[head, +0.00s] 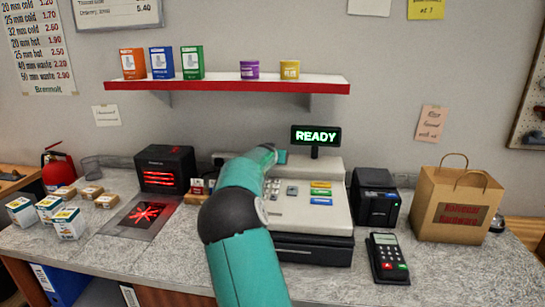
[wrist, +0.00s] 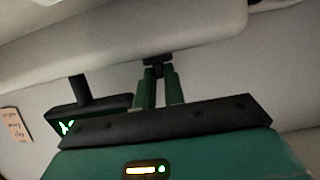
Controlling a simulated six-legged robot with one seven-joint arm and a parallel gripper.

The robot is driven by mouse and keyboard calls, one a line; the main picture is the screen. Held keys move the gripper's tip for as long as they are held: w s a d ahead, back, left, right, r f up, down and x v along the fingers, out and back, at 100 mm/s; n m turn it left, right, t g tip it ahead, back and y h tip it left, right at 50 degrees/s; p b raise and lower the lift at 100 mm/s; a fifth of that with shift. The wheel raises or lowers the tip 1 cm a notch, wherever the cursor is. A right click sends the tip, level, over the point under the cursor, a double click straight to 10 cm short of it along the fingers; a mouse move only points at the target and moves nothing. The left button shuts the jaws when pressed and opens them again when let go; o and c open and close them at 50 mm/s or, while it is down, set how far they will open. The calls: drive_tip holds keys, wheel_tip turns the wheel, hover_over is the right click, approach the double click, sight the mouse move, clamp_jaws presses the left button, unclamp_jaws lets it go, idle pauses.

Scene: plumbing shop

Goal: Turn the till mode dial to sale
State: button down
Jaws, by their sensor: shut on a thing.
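The till (head: 300,215) stands on the counter in the middle of the head view, with coloured keys on its sloped top. Its pole display (head: 316,136) reads READY in green. My teal arm covers the till's left side and hides the mode dial there. In the wrist view, which looks upside down, my gripper (wrist: 160,73) is shut on a small dark knob, the mode dial (wrist: 157,60), against the pale till body (wrist: 110,45). The dial's marks and pointer direction cannot be seen. Part of the display (wrist: 68,124) also shows in the wrist view.
A black printer (head: 376,197), a card terminal (head: 388,257) and a paper bag (head: 455,205) stand right of the till. A scanner plate (head: 140,216) and small boxes (head: 62,221) lie left. A red-edged shelf (head: 230,84) hangs above.

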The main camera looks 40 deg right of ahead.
drive_tip(key=shift+s+f, duration=0.1)
drive_tip(key=shift+f, duration=0.2)
drive_tip(key=c, duration=1.5)
unclamp_jaws()
drive_tip(key=shift+r, duration=0.1)
drive_tip(key=shift+r, duration=0.1)
drive_tip(key=shift+a+r, duration=0.1)
drive_tip(key=v, duration=1.3)
drive_tip(key=shift+s+a, duration=0.15)
drive_tip(key=shift+a, duration=0.1)
